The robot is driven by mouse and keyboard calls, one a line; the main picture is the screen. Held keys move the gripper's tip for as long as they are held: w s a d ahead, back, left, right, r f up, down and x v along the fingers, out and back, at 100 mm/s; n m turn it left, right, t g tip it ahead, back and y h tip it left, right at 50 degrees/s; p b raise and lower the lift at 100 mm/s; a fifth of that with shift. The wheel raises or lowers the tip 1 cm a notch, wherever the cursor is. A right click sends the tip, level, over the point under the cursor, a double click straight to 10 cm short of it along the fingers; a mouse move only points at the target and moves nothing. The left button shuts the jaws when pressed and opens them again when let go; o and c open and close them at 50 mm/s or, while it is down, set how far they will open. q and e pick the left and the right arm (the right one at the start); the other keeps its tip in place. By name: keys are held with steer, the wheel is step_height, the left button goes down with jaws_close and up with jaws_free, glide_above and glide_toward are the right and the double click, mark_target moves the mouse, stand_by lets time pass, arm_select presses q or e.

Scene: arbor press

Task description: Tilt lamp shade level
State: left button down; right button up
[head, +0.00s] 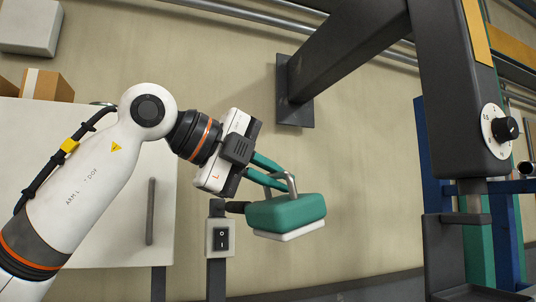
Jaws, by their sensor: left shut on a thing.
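A lamp shade (285,213), green with a white underside, sits at the end of a dark joint on a grey post (216,275) in the middle of the head view. The shade is tilted a little, its right end higher than its left. A bent metal handle (291,182) stands up from the shade's top. My left gripper (282,178) comes from the upper left, and its green fingers are shut on the handle. Where the fingertips meet the handle is small and partly hidden. My right gripper is not in view.
A switch box (220,238) is on the post just left of the shade. A dark arbor press (455,90) with a dial (503,129) stands at the right. A pale cabinet (130,225) is behind my left arm. Bare wall lies between shade and press.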

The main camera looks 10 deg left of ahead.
arm_select(q)
steer(key=shift+w+d+r+g+y+p, duration=0.3)
steer(key=shift+g+y+p, duration=0.3)
steer(key=shift+p, duration=0.55)
steer(key=shift+d+f+g+y+p, duration=0.15)
steer(key=shift+g+y+p, duration=0.15)
steer(key=shift+p, duration=0.15)
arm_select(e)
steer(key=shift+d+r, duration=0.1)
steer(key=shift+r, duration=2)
arm_select(q)
steer(key=c, duration=1.8)
jaws_free()
steer(key=shift+d, duration=0.1)
steer(key=shift+c, duration=0.2)
